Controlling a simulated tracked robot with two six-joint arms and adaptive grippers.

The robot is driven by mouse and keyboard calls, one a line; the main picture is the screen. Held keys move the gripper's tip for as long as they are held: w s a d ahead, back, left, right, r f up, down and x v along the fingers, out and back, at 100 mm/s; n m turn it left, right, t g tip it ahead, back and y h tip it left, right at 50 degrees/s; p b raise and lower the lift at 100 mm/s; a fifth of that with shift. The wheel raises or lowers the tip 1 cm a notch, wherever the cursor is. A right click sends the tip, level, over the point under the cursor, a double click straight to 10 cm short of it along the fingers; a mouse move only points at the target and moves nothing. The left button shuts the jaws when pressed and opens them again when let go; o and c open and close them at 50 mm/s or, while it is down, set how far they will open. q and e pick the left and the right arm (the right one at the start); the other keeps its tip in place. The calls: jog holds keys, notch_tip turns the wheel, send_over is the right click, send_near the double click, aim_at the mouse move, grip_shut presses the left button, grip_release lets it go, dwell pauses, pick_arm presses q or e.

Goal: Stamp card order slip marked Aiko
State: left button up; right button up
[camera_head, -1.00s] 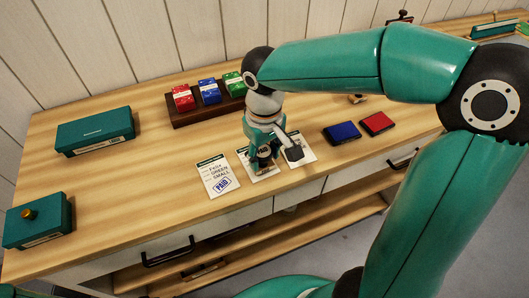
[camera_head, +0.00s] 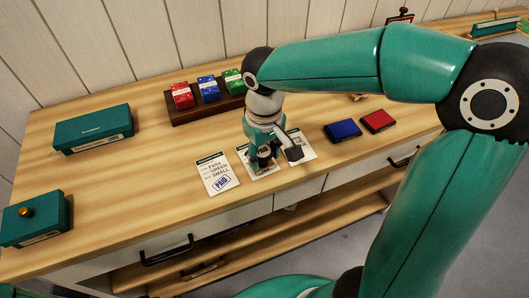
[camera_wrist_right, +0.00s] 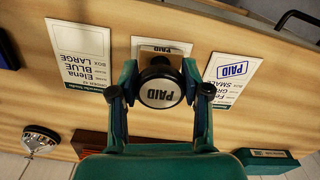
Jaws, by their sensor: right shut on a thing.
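My right gripper (camera_head: 265,152) is shut on a dark round stamp whose top reads PAID (camera_wrist_right: 160,94). It holds the stamp upright over the middle order slip (camera_head: 262,172). That slip also shows in the right wrist view (camera_wrist_right: 147,43), but its writing is mostly hidden and I cannot read its name. I cannot tell whether the stamp touches it. The left slip, marked GREEN SMALL (camera_head: 216,173), bears a blue PAID mark. The slip on the other side reads Elena, BLUE, LARGE (camera_wrist_right: 84,50) and shows no PAID mark. My left gripper is not in view.
A blue pad (camera_head: 343,130) and a red pad (camera_head: 379,121) lie to the right. A wooden rack (camera_head: 188,120) with red, blue and green packs stands behind. A long teal box (camera_head: 93,130) and a teal box with a brass knob (camera_head: 36,219) stand left. The table's left-middle is clear.

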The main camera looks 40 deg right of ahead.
jog(key=shift+r, duration=0.1)
dwell(0.3)
jog(key=shift+r+p, duration=2.95)
jog(key=shift+r, duration=0.45)
